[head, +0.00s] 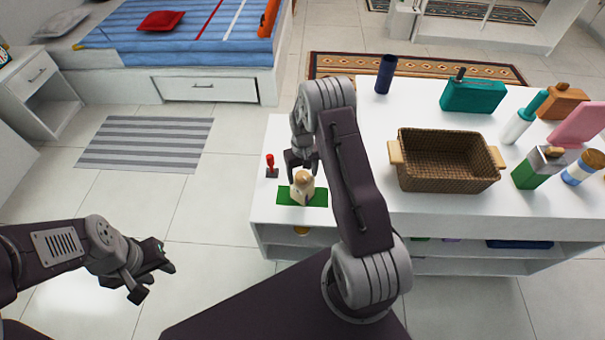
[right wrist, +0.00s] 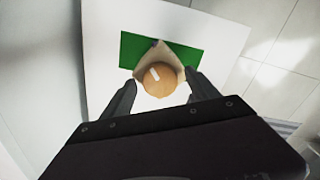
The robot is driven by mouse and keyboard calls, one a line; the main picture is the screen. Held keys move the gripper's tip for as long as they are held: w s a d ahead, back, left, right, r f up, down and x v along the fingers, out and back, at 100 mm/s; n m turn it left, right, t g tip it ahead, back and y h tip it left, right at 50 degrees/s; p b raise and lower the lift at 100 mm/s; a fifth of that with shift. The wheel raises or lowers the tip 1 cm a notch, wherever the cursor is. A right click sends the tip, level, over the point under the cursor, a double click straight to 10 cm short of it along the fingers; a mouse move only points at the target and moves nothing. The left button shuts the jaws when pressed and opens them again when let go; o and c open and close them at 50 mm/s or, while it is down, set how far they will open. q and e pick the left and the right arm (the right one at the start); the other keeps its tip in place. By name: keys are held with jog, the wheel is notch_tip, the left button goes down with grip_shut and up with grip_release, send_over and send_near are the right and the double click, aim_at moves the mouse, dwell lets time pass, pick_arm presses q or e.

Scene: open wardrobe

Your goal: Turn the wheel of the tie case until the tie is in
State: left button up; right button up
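A beige case (head: 303,187) with tapered sides stands on a green mat (head: 285,196) at the left end of the white counter. From above, its round tan wheel (right wrist: 158,79) with a white mark shows in the right wrist view. I cannot make out a tie in either view. My right gripper (head: 302,168) points down just above the case. Its fingers (right wrist: 160,98) are apart, with the wheel showing between and slightly beyond their tips, and they do not visibly grip it. My left gripper (head: 155,280) is open and empty over the floor at lower left.
A small red-topped item (head: 270,162) stands just left of the mat. A wicker basket (head: 446,185) and several bottles, including a teal one (head: 473,96), stand farther right on the white counter (head: 345,110).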

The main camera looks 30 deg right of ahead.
aim_at(302, 176)
notch_tip(302, 176, up, 9)
jog(key=shift+p, duration=0.4)
